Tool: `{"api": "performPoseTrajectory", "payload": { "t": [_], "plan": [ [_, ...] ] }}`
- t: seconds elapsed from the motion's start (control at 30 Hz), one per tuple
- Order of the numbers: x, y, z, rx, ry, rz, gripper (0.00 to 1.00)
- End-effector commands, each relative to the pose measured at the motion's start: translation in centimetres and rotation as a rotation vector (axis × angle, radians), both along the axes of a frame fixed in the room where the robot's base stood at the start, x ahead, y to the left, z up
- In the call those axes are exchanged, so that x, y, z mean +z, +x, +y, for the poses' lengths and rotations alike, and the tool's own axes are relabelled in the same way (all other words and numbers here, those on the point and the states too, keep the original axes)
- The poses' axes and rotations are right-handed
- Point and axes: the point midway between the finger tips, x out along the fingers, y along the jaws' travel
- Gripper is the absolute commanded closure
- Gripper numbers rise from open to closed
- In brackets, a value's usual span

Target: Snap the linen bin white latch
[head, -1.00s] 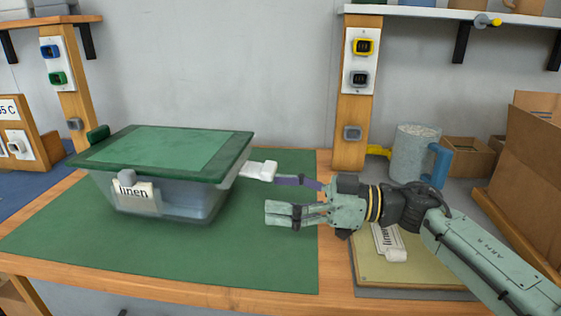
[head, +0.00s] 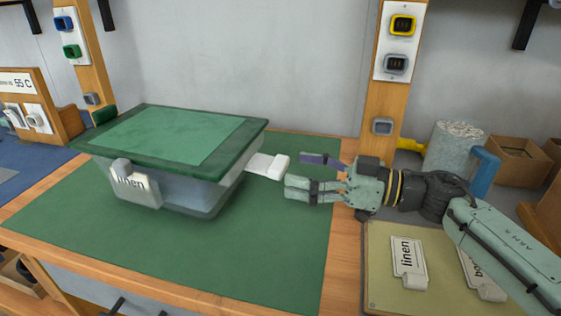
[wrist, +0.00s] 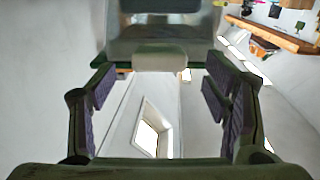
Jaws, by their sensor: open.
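The linen bin (head: 175,194) is a clear tub with a green lid (head: 165,136) and a "linen" label on its front. It stands on the green mat. Its white latch (head: 268,166) sticks out sideways from the right end, below the lid rim. My gripper (head: 293,176) is open and empty, just right of the latch and pointing left at the bin. In the head view the near finger overlaps the area just in front of the latch; I cannot tell whether they touch. In the wrist view a pale block (wrist: 159,60), probably the latch, shows ahead between the fingers.
A tan board (head: 385,270) with a linen tag (head: 408,258) lies under my arm at the right. A wooden post (head: 384,100) stands behind my gripper. The front of the green mat (head: 240,262) is clear.

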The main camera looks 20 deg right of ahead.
Motion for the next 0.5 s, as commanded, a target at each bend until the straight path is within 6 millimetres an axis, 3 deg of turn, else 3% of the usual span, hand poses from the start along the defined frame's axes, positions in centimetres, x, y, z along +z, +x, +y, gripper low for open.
{"api": "performPoseTrajectory", "payload": {
  "t": [0.2,0.5],
  "plan": [
    [0.2,2.2,2.8,0.003,0.001,0.001,0.3],
    [0.0,3.1,3.8,-0.002,0.001,-0.001,0.3]
  ]
}}
